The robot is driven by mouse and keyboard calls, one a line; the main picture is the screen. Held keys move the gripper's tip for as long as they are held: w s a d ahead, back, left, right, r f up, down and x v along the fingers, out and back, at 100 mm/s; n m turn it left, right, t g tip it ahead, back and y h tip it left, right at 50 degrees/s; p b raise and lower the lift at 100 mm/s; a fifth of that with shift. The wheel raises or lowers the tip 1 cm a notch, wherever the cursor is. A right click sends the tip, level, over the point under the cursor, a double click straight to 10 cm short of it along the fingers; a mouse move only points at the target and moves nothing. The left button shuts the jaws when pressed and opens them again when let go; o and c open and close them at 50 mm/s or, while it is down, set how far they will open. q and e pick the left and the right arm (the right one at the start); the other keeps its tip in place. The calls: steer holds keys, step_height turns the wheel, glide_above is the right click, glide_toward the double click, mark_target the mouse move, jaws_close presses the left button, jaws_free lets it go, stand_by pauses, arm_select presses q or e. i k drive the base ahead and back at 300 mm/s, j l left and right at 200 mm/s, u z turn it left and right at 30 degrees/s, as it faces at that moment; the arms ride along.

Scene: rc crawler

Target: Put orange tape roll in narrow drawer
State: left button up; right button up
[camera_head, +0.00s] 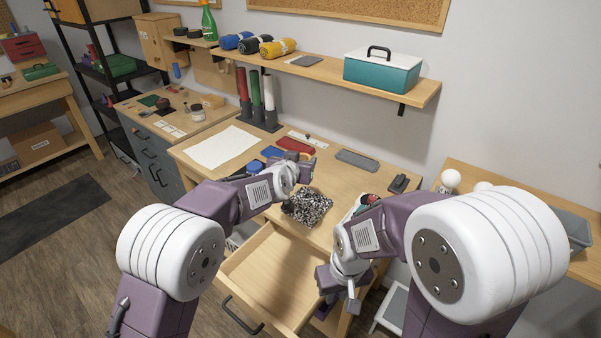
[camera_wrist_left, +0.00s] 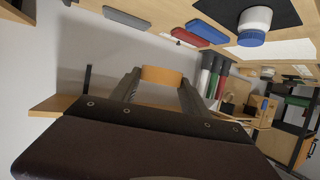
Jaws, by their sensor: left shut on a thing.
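The orange tape roll (camera_wrist_left: 162,76) sits between the two fingertips of my left gripper (camera_wrist_left: 160,84) in the left wrist view, and the gripper is shut on it.
A black-and-white speckled item (camera_head: 308,206) lies on the desk behind the drawer. A white sheet (camera_head: 221,147), a red case (camera_head: 295,145) and a grey tray (camera_head: 357,161) lie farther back. Upright tubes (camera_head: 256,92) stand under a shelf holding a teal box (camera_head: 382,74).

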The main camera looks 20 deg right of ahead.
mark_target(276, 284)
steer(key=i+j+z, duration=0.3)
steer(key=z, duration=0.15)
steer(key=i+j+z, duration=0.25)
steer(key=j+z, duration=0.2)
steer(key=i+j+z, duration=0.2)
steer(key=j+z, duration=0.25)
steer(key=i+j+z, duration=0.1)
steer(key=j+z, duration=0.35)
steer(key=j, duration=0.15)
steer(key=j+z, duration=0.45)
steer(key=j, duration=0.15)
steer(key=k+j+z, duration=0.1)
steer(key=j+z, duration=0.35)
steer(key=k+j+z, duration=0.2)
steer(key=j+z, duration=0.25)
steer(key=j, duration=0.15)
steer(key=k+j+z, duration=0.25)
steer(key=j+z, duration=0.2)
